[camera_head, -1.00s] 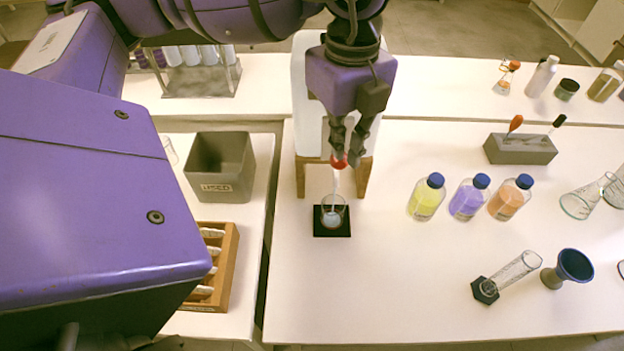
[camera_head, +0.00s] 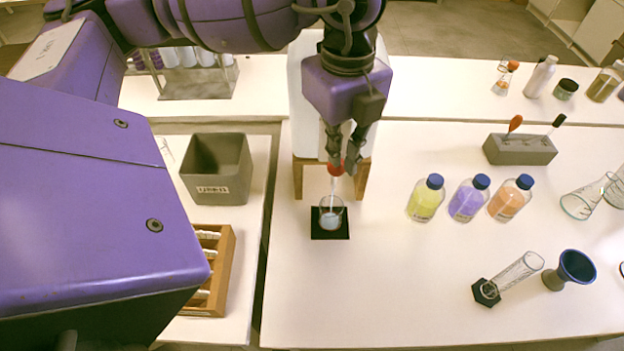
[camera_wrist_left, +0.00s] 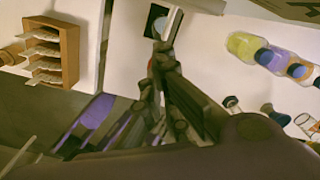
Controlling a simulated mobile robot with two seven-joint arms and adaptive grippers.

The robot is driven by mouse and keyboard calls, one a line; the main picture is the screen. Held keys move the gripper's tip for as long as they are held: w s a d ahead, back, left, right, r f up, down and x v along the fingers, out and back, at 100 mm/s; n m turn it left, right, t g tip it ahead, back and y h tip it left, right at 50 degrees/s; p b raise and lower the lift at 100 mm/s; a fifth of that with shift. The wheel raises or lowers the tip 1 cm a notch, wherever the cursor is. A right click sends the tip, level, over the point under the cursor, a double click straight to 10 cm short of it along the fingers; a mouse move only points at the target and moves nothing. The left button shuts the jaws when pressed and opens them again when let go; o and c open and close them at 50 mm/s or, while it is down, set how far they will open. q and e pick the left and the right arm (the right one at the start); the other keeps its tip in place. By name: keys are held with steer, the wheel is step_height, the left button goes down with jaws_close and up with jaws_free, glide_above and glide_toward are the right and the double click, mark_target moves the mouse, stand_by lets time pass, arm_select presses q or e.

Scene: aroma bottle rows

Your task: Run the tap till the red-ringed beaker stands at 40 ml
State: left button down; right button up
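The clear beaker (camera_head: 331,214) stands upright on a black square pad (camera_head: 344,234) below the tap, with pale bluish liquid low in it. I cannot make out its red ring or its marks. The tap's red handle (camera_head: 335,169) is above the beaker, and a thin pale line runs from there into it. My left gripper (camera_head: 342,162) points down with its fingertips at the red handle; whether they clamp it is unclear. In the left wrist view the fingers (camera_wrist_left: 158,52) hide most of the tap, and the pad (camera_wrist_left: 153,17) shows beyond them. My right gripper is out of view.
A white tank (camera_head: 307,100) on a wooden stand (camera_head: 299,177) is behind the tap. Yellow, purple and orange bottles (camera_head: 466,200) stand right of it. A grey bin (camera_head: 216,170) and a wooden rack (camera_head: 226,265) are left.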

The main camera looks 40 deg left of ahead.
arm_select(q)
steer(key=shift+f, duration=0.5)
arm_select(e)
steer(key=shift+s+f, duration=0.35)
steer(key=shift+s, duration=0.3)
arm_select(q)
steer(key=shift+f+b, duration=0.15)
steer(key=shift+b, duration=0.15)
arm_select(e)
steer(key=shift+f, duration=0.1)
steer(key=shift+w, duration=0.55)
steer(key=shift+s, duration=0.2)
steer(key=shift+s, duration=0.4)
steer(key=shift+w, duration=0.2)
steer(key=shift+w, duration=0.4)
